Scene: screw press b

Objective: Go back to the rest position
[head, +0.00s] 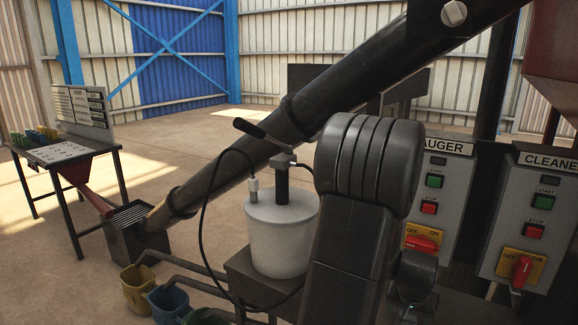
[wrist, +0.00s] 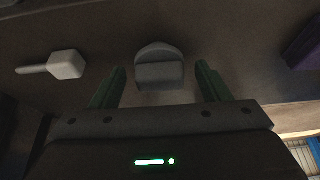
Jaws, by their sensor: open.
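My gripper (wrist: 160,66) shows in the wrist view with its two green fingers spread apart and nothing held between them. A grey, round-topped knob-like piece (wrist: 160,74) lies just ahead, in line with the gap between the fingers. I cannot tell how far it is from the fingertips. In the head view my arm is bent in front of the control panels, and my gripper's fingers are not clearly visible there.
The auger panel (head: 436,165) and cleaner panel (head: 548,185) stand close on the right. A white pot (head: 282,235) with a cable and a sloping dark tube (head: 235,165) are left of my arm. Colored buckets (head: 168,303) stand at lower left. Open floor lies beyond.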

